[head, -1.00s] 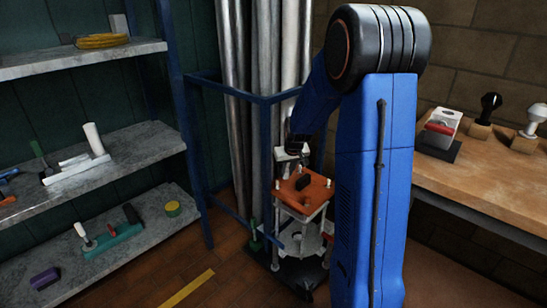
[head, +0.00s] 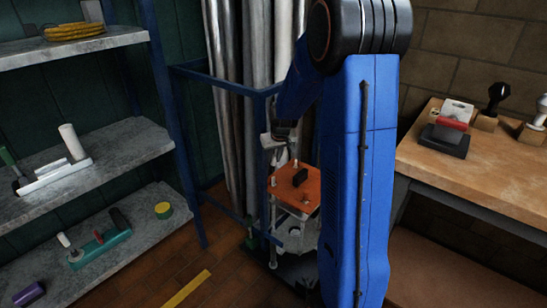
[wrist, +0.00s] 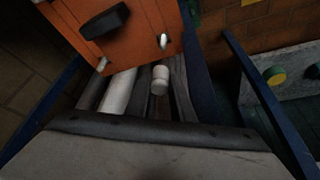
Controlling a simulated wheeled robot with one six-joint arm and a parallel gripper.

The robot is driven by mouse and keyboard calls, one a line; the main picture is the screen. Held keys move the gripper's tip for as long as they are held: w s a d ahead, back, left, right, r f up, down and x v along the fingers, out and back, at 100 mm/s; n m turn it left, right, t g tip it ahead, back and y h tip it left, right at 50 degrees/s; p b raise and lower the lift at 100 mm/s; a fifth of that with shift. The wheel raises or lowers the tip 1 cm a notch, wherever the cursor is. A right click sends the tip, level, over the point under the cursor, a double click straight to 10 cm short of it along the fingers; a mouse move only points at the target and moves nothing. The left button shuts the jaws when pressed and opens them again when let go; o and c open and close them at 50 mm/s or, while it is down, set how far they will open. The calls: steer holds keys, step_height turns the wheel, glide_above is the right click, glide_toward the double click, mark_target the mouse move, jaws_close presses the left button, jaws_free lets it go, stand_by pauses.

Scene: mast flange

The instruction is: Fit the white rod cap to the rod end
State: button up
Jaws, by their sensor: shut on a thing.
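My gripper (head: 283,142) hangs in front of the blue rack, close above and slightly left of the orange plate. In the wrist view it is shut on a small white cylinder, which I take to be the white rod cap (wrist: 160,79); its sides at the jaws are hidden. The orange plate (head: 283,190) tops a stand with light posts and carries a black block (head: 300,177). In the wrist view the plate (wrist: 135,38) lies beyond the cap, which appears apart from it. I cannot tell which post or pole is the rod end.
A blue rack (head: 215,80) with tall grey pipes (head: 250,60) stands behind my gripper. Shelves (head: 110,150) with several tools are at left. A wooden bench (head: 450,170) with a red-topped block (head: 450,123) is at right. Some floor is free at front left.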

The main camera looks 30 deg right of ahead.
steer(key=shift+f, duration=2.7)
steer(key=shift+f, duration=2.1)
steer(key=o, duration=1.1)
steer(key=shift+s+r, duration=0.1)
steer(key=shift+r, duration=0.05)
steer(key=v, duration=1.7)
steer(key=shift+r, duration=0.15)
